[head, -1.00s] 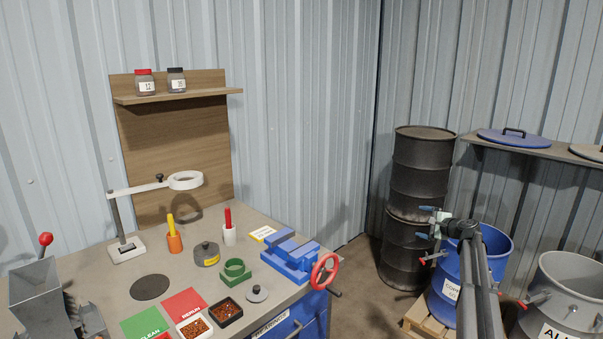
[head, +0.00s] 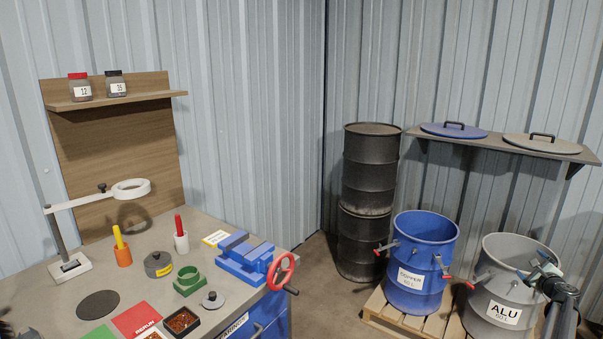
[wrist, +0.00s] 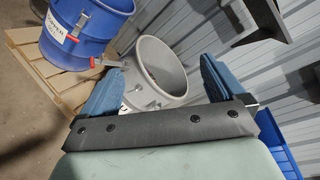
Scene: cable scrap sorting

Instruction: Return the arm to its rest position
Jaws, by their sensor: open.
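My gripper (head: 541,268) is at the right of the head view, in front of the grey drum labelled ALU (head: 490,297). In the wrist view my gripper (wrist: 158,92) has its two blue fingers wide apart with nothing between them. The grey drum (wrist: 172,60) shows beyond the fingers there, open at the top. The blue drum labelled COPPER (head: 421,283) stands to its left, also open at the top. It shows at the upper left of the wrist view (wrist: 98,42).
Both drums stand on a wooden pallet (head: 375,310). A shelf with a blue lid (head: 453,130) and a grey lid (head: 541,146) hangs behind. Stacked black barrels (head: 366,175) stand left of the drums. The workbench (head: 215,235) with a blue vise (head: 243,259) is at the left.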

